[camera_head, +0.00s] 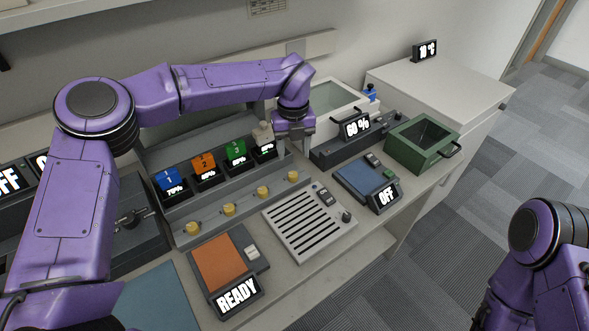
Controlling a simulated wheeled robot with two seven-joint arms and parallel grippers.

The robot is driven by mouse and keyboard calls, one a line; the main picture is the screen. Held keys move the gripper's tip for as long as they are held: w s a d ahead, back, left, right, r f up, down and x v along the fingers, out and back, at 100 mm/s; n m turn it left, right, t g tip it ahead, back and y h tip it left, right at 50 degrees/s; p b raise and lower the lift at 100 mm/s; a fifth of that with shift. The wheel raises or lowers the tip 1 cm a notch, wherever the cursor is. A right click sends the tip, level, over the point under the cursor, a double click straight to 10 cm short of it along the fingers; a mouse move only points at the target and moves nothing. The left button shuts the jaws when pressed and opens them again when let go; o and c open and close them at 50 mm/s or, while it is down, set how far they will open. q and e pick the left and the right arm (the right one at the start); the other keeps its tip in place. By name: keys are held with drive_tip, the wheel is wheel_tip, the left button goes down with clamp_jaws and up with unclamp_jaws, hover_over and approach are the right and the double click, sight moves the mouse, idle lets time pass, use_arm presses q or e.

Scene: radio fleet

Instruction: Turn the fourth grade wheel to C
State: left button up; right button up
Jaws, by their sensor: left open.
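A row of yellow knobs runs along the front of a grey rack (215,195). They are likely the grade wheels, but I see no letters on them. The farthest right yellow knob (292,177) is the fourth from the left. My left gripper (296,143) points down above and behind that knob, apart from it. It is open, beside the rack's right end, with nothing visible between its fingers. A grey-beige block (263,134) stands in the fourth slot just left of the gripper, above a partly hidden display. My right arm shows at the lower right, its gripper out of view.
Blue (170,178), orange (203,163) and green (236,150) numbered blocks fill the other slots. A slotted panel (308,222), an orange pad marked READY (220,262), a blue pad marked OFF (362,178) and a green bin (422,146) occupy the bench.

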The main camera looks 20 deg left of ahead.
sight(293, 174)
use_arm(q)
wheel_tip(293, 174, down, 7)
drive_tip(key=shift+s+r+p, duration=0.1)
drive_tip(key=shift+p, duration=0.65)
drive_tip(key=shift+f, duration=0.7)
clamp_jaws()
